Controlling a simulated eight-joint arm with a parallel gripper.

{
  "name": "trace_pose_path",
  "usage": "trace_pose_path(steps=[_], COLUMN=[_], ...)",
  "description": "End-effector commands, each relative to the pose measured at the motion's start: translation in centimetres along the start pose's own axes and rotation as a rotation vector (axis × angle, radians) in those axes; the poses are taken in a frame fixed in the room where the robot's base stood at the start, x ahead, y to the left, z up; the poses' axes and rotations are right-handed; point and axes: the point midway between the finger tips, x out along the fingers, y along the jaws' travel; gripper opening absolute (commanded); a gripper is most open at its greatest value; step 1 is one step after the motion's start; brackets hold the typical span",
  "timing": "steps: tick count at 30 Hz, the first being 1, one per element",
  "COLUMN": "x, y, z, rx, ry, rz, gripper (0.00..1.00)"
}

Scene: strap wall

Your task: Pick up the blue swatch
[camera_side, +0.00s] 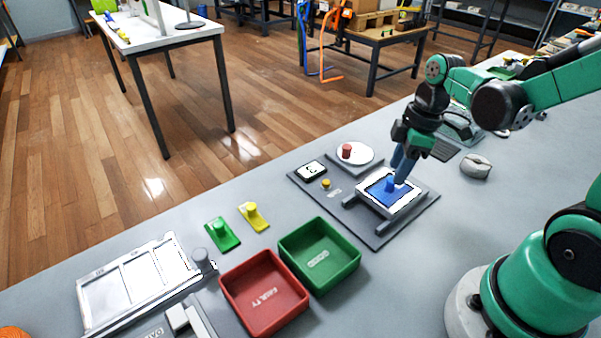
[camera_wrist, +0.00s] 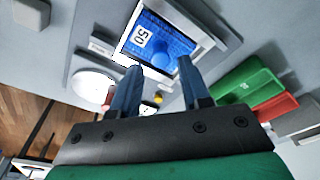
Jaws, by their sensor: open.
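The blue swatch (camera_side: 378,194) lies flat on a white-topped plate (camera_side: 405,204) with a blue knob standing on it. In the wrist view the blue swatch (camera_wrist: 170,38) shows a white label with digits near its left edge. My gripper (camera_side: 400,176) is above the swatch, close to its knob. In the wrist view my gripper (camera_wrist: 160,66) is open, its two blue fingers apart with nothing between them, and the knob shows just beyond the fingertips. I cannot tell the exact height gap.
A red bin (camera_side: 263,325) and a green bin (camera_side: 345,280) stand left of the plate. Green (camera_side: 222,240) and yellow (camera_side: 254,221) swatches lie behind them.

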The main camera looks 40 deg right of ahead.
Motion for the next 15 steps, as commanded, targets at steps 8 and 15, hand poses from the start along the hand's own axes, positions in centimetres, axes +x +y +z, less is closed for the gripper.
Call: trace_pose_path(steps=[8,15], x=[2.6,3.3], y=[0.1,0.0], z=[0.0,0.0], rx=[0.0,0.001], ry=[0.0,0.0], rz=[0.002,0.002], gripper=[0.41,0.41])
